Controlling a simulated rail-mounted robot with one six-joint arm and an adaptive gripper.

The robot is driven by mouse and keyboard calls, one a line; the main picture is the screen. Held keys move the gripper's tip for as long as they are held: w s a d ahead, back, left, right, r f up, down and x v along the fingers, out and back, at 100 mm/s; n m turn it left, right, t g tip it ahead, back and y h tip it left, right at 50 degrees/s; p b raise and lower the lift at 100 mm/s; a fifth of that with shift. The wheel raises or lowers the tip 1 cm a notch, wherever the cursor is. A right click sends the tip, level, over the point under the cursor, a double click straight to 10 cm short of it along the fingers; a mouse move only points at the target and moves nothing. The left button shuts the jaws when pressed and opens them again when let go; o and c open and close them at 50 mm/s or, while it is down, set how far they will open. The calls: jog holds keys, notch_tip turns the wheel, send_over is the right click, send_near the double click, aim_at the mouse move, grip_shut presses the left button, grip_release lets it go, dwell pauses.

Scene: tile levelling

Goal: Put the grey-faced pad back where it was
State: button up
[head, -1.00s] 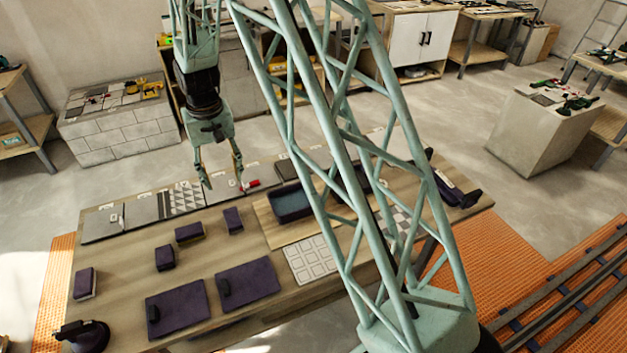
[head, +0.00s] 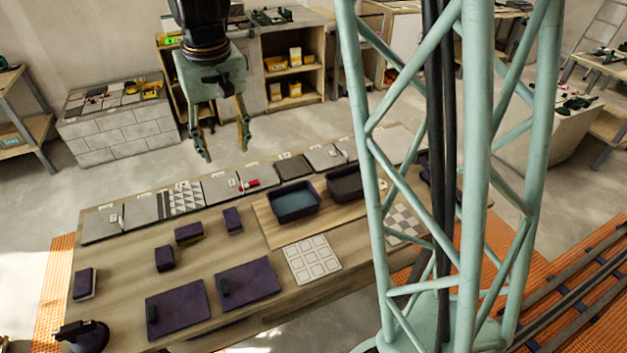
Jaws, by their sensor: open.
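My gripper (head: 226,152) is open and empty, hanging in the air over the far left part of the long wooden table. Several dark purple pads stand on the table: one at the left end (head: 85,283), one nearer the middle (head: 165,258), one behind it with a yellowish lower edge (head: 189,232), and one to its right (head: 233,219). The left-end pad shows a pale lower edge. I cannot tell which pad has a grey face. No pad touches my gripper.
Two purple boards with handles (head: 190,312) (head: 258,277) lie at the front. A blue-lined tray (head: 293,202) and a dark tray (head: 345,185) stand right of centre, near a white tile grid (head: 312,260). Tile samples (head: 181,200) line the back edge. My lattice arm hides the table's right part.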

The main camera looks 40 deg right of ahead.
jog(key=s+r+t, duration=0.1)
jog(key=s+r, duration=1.2)
jog(key=s, duration=0.4)
jog(key=s+r+n+t, duration=0.1)
jog(key=s+r, duration=0.1)
jog(key=s, duration=1.8)
jog(key=shift+r, duration=0.25)
jog(key=shift+d, duration=0.1)
